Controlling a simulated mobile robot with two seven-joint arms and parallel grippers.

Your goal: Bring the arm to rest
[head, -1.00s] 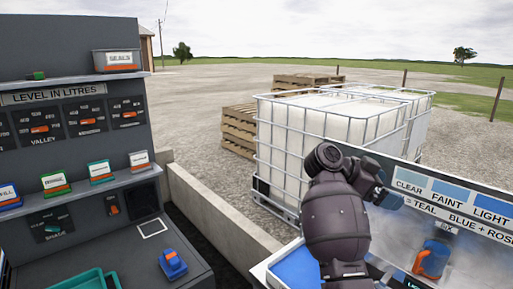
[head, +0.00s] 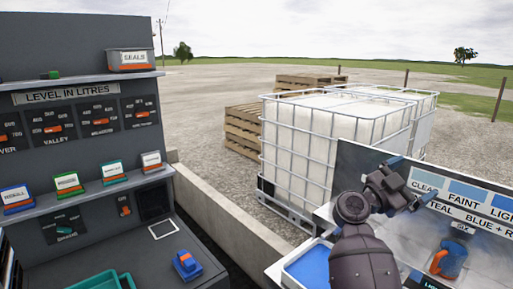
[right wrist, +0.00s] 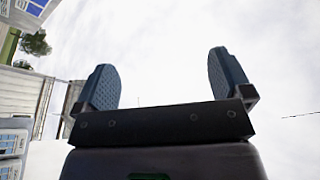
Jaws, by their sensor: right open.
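My right arm rises from the bottom right of the head view, in front of a blue and white panel. My right gripper (head: 412,180) is raised at the top of this arm, near the panel's "CLEAR" label. In the right wrist view the right gripper (right wrist: 165,88) has its two blue pads wide apart, with only sky between them. It is open and empty. My left gripper is in neither view.
A panel (head: 350,158) with labels stands at the right, with a blue tray (head: 309,266) and an orange-and-blue item (head: 449,260). White caged tanks (head: 300,150) and pallets (head: 243,130) stand behind. A grey shelf unit (head: 75,85) and teal tray (head: 95,285) are at the left.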

